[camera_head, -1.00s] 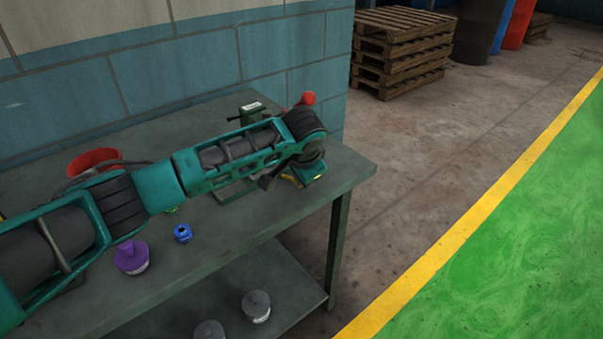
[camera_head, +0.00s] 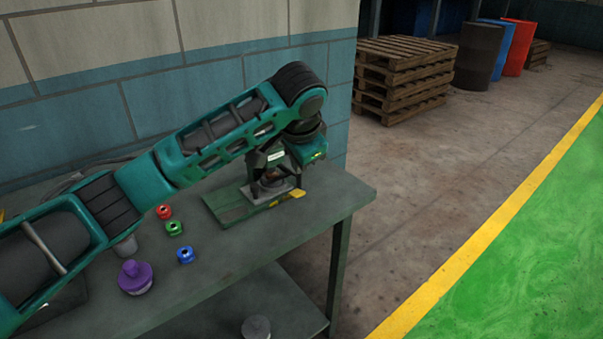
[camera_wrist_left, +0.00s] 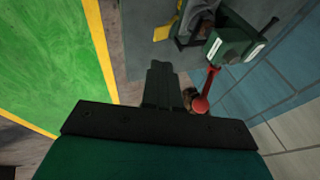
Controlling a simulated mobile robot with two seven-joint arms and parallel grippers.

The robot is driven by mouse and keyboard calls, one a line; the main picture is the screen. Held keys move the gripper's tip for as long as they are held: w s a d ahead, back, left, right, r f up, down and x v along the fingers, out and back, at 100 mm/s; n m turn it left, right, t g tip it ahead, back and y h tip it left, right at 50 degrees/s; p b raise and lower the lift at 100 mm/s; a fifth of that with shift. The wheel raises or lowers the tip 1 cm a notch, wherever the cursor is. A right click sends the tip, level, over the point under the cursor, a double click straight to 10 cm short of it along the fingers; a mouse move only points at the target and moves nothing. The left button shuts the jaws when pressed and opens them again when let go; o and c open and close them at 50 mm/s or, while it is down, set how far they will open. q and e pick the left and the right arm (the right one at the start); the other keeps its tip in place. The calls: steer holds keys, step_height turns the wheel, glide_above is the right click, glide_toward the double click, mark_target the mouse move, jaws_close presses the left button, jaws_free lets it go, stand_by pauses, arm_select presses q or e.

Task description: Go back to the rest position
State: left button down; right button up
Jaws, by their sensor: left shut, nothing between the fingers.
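My left arm comes in from the left in the head view and arches over the bench, its wrist raised above a green device. The device's green base plate (camera_head: 228,207) rests near the bench's right end; much of its upper part is hidden by my arm. In the left wrist view my left gripper (camera_wrist_left: 161,66) is shut with nothing in it. Just right of the fingers is a red lever with a red ball (camera_wrist_left: 201,105), joined to a green box (camera_wrist_left: 232,46). I cannot tell how close the fingers are to the ball. My right gripper is not in view.
On the bench (camera_head: 200,285) stand a purple-topped weight (camera_head: 135,277) and small red (camera_head: 164,211), green (camera_head: 174,228) and blue (camera_head: 186,255) pieces. A grey weight (camera_head: 256,328) is on the lower shelf. A tiled wall is behind; pallets (camera_head: 402,75) stand beyond. The floor to the right is clear.

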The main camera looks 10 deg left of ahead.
arm_select(q)
steer(key=shift+r, duration=0.2)
steer(key=s+d+f+n+t+h, duration=0.1)
steer(key=s+d+f+h, duration=0.15)
steer(key=f, duration=0.45)
steer(key=s+d+f+h, duration=0.2)
steer(key=s+f, duration=0.2)
steer(key=f, duration=0.3)
steer(key=s+d+f+n+t+h, duration=0.1)
steer(key=s+d+f+h, duration=0.15)
steer(key=f, duration=0.35)
steer(key=s+a+f+n+t+y, duration=0.1)
steer(key=s+a+f, duration=0.3)
steer(key=s, duration=0.5)
steer(key=s+a+f+n+t+y, duration=0.2)
steer(key=s+a+f+n, duration=0.1)
steer(key=s+a, duration=0.3)
steer(key=s+f, duration=0.1)
steer(key=s, duration=0.1)
steer(key=shift+s+a+f+y, duration=0.25)
steer(key=shift+s+f+y, duration=0.05)
steer(key=shift+s, duration=0.1)
